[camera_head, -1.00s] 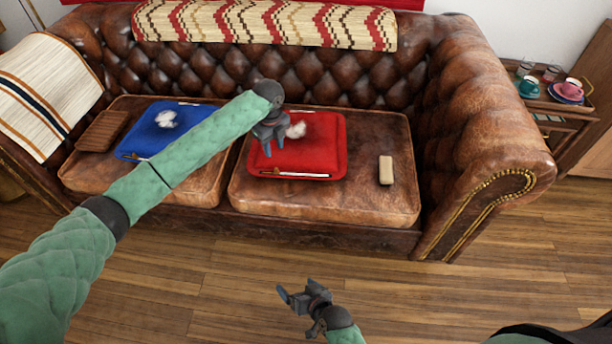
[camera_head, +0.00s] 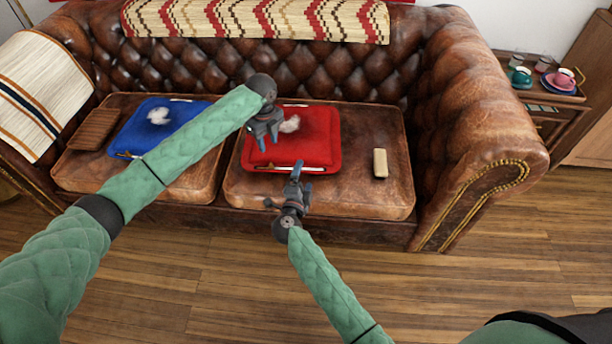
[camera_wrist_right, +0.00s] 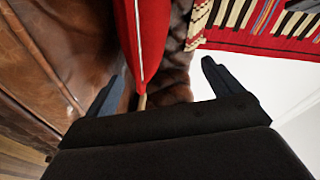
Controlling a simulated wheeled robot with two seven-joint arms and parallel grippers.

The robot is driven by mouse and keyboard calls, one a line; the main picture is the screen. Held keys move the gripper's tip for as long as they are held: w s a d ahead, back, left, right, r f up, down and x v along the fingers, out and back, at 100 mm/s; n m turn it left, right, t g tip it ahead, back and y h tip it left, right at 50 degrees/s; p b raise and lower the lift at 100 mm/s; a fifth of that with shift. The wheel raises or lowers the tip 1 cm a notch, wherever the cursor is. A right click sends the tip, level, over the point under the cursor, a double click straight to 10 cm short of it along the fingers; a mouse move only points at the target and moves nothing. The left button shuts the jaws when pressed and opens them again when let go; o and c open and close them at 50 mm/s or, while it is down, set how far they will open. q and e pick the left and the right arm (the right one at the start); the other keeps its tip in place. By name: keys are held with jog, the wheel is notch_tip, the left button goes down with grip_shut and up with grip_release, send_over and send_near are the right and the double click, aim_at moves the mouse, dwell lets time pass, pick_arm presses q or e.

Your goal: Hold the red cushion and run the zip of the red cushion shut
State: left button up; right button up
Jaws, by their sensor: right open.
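The red cushion (camera_head: 318,137) lies on the right seat of the sofa, with a white tuft (camera_head: 290,124) on top. A pale zip line (camera_head: 278,167) runs along its front edge. My left gripper (camera_head: 266,143) points down onto the cushion's left part; its fingers touch or nearly touch the cloth, and their grip is unclear. My right gripper (camera_head: 300,179) is open just in front of the cushion's front edge. In the right wrist view the cushion (camera_wrist_right: 150,35) with its pale zip line (camera_wrist_right: 138,30) shows beyond and between the spread fingers (camera_wrist_right: 158,85). A small tan piece (camera_wrist_right: 142,102) shows at its near end.
A blue cushion (camera_head: 180,126) with a white tuft and a brown slatted piece (camera_head: 94,129) lie on the left seat. A tan block (camera_head: 380,163) lies right of the red cushion. A side table (camera_head: 553,97) with cups stands at right. The floor in front is clear.

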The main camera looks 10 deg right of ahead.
aim_at(315, 163)
jog(key=shift+w+d+f+m+g+h, duration=0.4)
jog(key=shift+w+d, duration=0.45)
jog(key=shift+w, duration=0.6)
jog(key=shift+w+d+f+m+g+h, duration=0.2)
jog(key=shift+w+d+f+m+g, duration=0.5)
jog(key=shift+w, duration=0.75)
jog(key=shift+w+d+f+m+g+h, duration=0.3)
jog(key=shift+w+d, duration=0.7)
jog(key=shift+w, duration=0.45)
jog(key=shift+c, duration=0.2)
